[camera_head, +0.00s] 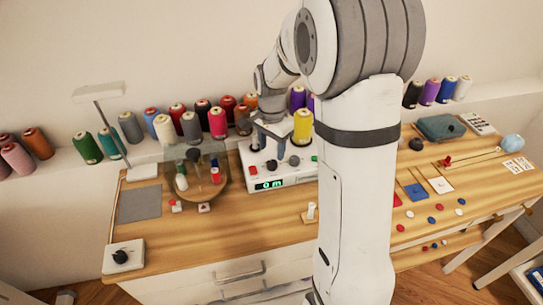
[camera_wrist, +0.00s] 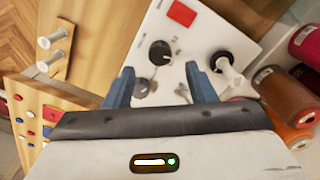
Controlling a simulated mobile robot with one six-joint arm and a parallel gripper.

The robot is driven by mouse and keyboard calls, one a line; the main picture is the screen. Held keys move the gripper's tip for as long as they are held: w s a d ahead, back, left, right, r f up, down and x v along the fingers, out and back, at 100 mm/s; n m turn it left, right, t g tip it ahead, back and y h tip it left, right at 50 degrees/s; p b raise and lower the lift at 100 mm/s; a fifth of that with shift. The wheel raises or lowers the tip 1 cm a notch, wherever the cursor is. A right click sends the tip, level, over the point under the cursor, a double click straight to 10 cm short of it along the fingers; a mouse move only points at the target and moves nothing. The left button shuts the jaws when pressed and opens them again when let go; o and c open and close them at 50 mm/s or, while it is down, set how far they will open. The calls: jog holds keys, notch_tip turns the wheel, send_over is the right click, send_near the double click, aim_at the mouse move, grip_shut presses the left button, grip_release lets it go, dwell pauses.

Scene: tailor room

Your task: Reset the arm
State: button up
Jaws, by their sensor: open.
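My arm rises through the middle of the head view and bends over to the back of the table. My gripper (camera_head: 268,132) hangs over a white control box (camera_head: 290,180) with a green lit display and dark knobs. In the wrist view my gripper (camera_wrist: 160,82) shows two blue fingers spread apart with nothing between them. Below and beyond the fingers is the white box (camera_wrist: 205,40) with a black knob (camera_wrist: 160,52), a grey knob (camera_wrist: 141,88) and a red button (camera_wrist: 181,13). I cannot tell the exact gap to the box.
Thread spools line the ledge behind the wooden table (camera_head: 240,235). A round glass-shielded stand (camera_head: 198,190) is left of the box. A lamp (camera_head: 98,92) and small knob box (camera_head: 123,257) are further left. Buttons and cards (camera_head: 440,186) lie right. My arm hides part of the table.

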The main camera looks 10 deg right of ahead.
jog(key=shift+r, duration=1.1)
jog(key=shift+s+r, duration=0.15)
jog(key=s+r+n+t, duration=0.1)
jog(key=s+r+n, duration=0.2)
jog(key=s, duration=0.7)
jog(key=s+r+n+t, duration=0.1)
jog(key=s+r+n, duration=0.2)
jog(key=s+n, duration=0.5)
jog(key=s, duration=0.3)
jog(key=shift+s+r+t, duration=0.25)
jog(key=shift+r+t, duration=0.05)
jog(key=shift+r, duration=0.05)
jog(key=shift+c, duration=0.2)
